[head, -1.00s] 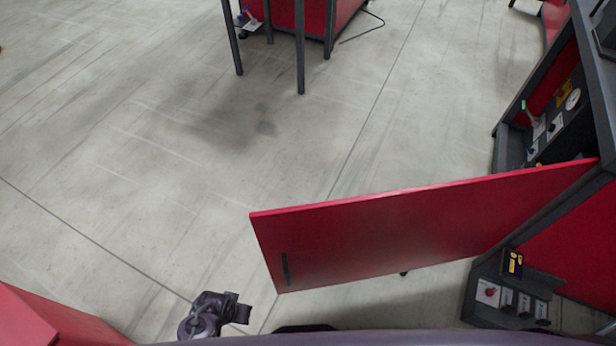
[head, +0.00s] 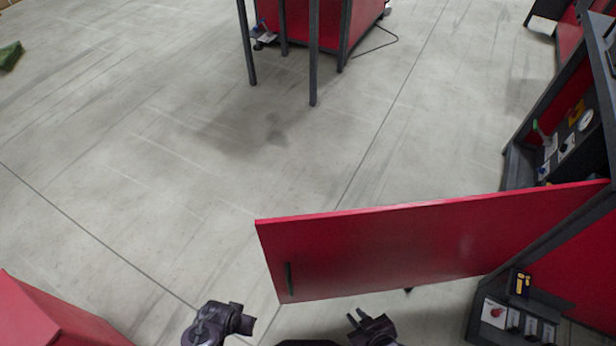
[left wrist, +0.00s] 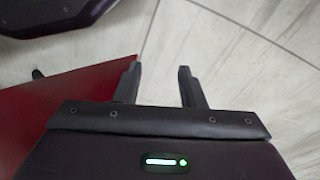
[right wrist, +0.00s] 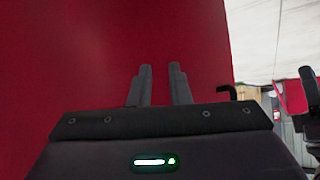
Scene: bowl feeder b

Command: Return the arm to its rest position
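The task's own things are my arms. My left gripper (left wrist: 159,68) is open and empty in the left wrist view, its two fingers well apart above the grey floor with red behind one side. My right gripper (right wrist: 160,67) is open and empty in the right wrist view, its fingers a smaller gap apart with a red panel filling the view behind them. In the head view, dark parts of both my arms show at the bottom edge, left and right of centre.
An open red door (head: 420,245) with a dark handle reaches across from a cabinet at the right. Small boxes (head: 515,320) sit on its low shelf. A red cart (head: 365,20) stands at the back. A red block (head: 55,315) is at lower left. The middle floor is clear.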

